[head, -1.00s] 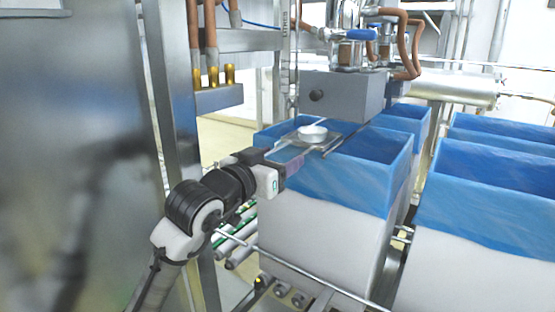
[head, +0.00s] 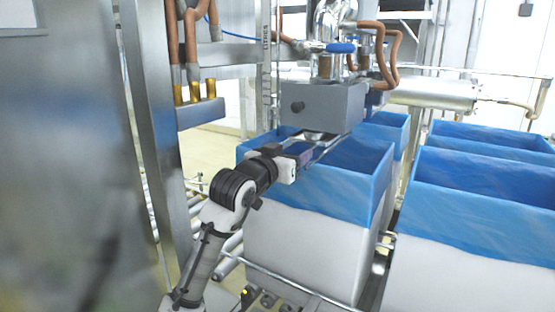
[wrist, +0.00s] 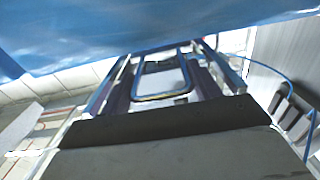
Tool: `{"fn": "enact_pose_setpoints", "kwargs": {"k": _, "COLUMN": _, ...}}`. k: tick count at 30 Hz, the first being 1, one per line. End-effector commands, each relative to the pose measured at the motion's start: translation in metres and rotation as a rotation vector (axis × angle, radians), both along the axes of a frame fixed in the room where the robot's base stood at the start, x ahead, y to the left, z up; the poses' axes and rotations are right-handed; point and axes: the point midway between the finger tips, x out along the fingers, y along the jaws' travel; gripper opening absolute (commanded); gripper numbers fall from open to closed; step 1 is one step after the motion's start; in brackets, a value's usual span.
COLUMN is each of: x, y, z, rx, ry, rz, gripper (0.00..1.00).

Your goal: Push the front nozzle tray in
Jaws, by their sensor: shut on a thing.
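The front nozzle tray (head: 324,143) is a thin metal frame carrying a pale round cup, above the front blue-lined box. Its cup end sits beneath the grey nozzle block (head: 322,108), which partly hides it. My gripper (head: 304,153) reaches in from the left at the tray's near end, over the box's near rim. In the wrist view a metal loop handle (wrist: 163,98) lies between the two fingers of my gripper (wrist: 163,85). My gripper is shut on this handle. The contact points are too blurred to see clearly.
The front box with blue liner (head: 350,180) stands below the tray, its rim close under my gripper. More lined boxes (head: 480,190) stand to the right. A steel post (head: 160,130) and brass-ended hoses (head: 195,93) are left of my arm.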

Motion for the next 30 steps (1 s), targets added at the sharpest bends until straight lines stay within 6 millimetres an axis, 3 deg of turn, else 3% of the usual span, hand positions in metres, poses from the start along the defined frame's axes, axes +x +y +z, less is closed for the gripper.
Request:
{"fn": "enact_pose_setpoints", "kwargs": {"k": 12, "x": 0.0052, "y": -0.0078, "z": 0.0001, "rx": -0.001, "ry": -0.001, "rz": -0.006, "gripper": 0.21}}
{"fn": "enact_pose_setpoints", "kwargs": {"k": 13, "x": 0.0052, "y": -0.0078, "z": 0.0001, "rx": -0.001, "ry": -0.001, "rz": -0.006, "gripper": 0.66}}
{"fn": "enact_pose_setpoints", "kwargs": {"k": 15, "x": 0.0053, "y": -0.0075, "z": 0.0, "rx": -0.001, "ry": -0.001, "rz": -0.005, "gripper": 0.72}}
{"fn": "enact_pose_setpoints", "kwargs": {"k": 30, "x": -0.0003, "y": -0.0014, "z": -0.0015, "rx": -0.001, "ry": -0.002, "rz": -0.002, "gripper": 0.72}}
